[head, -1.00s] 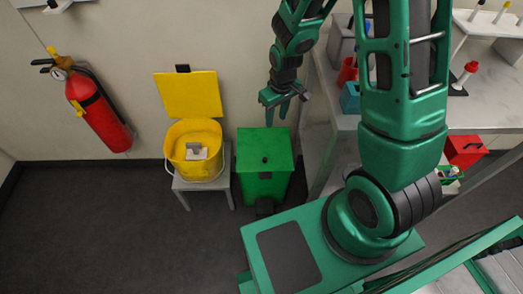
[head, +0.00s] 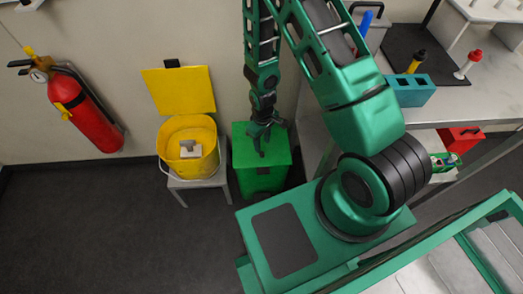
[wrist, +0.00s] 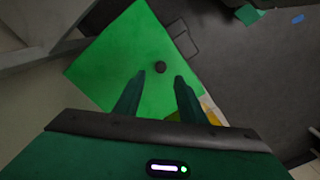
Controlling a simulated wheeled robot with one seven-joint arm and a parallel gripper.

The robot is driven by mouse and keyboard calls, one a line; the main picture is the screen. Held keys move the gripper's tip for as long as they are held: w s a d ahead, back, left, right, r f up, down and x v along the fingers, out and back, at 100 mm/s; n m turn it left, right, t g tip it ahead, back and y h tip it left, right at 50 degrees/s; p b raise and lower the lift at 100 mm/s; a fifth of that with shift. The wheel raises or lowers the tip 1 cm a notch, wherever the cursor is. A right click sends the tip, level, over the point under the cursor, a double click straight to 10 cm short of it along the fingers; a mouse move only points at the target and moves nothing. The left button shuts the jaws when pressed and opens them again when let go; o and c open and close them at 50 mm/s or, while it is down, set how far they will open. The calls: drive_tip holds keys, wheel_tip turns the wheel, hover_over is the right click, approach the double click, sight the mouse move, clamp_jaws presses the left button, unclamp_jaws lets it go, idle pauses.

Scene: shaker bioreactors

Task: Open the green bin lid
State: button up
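The green bin (head: 258,178) stands on the floor against the wall, with its flat green lid (head: 247,157) shut. My gripper (head: 262,150) is over the lid, pointing down. I cannot tell the exact height above the lid.
A yellow bucket (head: 176,150) with its lid up stands on a small grey stool (head: 202,183) left of the bin. A red fire extinguisher (head: 88,112) hangs on the wall. A workbench (head: 455,100) is on the right. Dark floor in front-left is clear.

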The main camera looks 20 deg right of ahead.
sight(262, 153)
drive_tip(key=shift+f, duration=3.35)
drive_tip(key=shift+c, duration=0.6)
drive_tip(key=shift+a, duration=0.1)
clamp_jaws()
